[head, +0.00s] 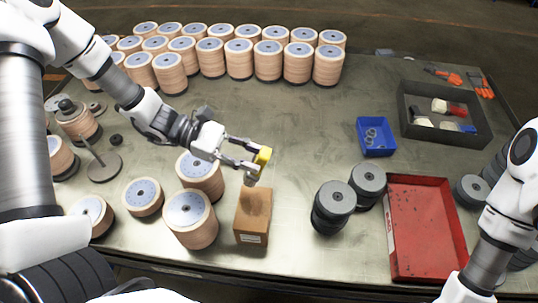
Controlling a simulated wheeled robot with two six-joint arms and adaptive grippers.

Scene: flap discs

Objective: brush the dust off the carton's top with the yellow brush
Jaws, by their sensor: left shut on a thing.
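The brown carton (253,216) stands on the workbench near its front edge, with a white label on its front side. My left gripper (250,162) is shut on the yellow brush (263,157). The brush is over the carton's far end, with a pale lower part pointing down. I cannot tell whether it touches the carton's top. Dust on the top is too fine to make out. My right arm comes in at the right, and its gripper is outside the picture.
Stacks of tan flap discs (190,218) stand close left of the carton. Dark disc stacks (333,204) and a red tray (425,232) are to the right. A blue bin (376,138) and a dark crate (447,141) stand farther back. The bench middle is clear.

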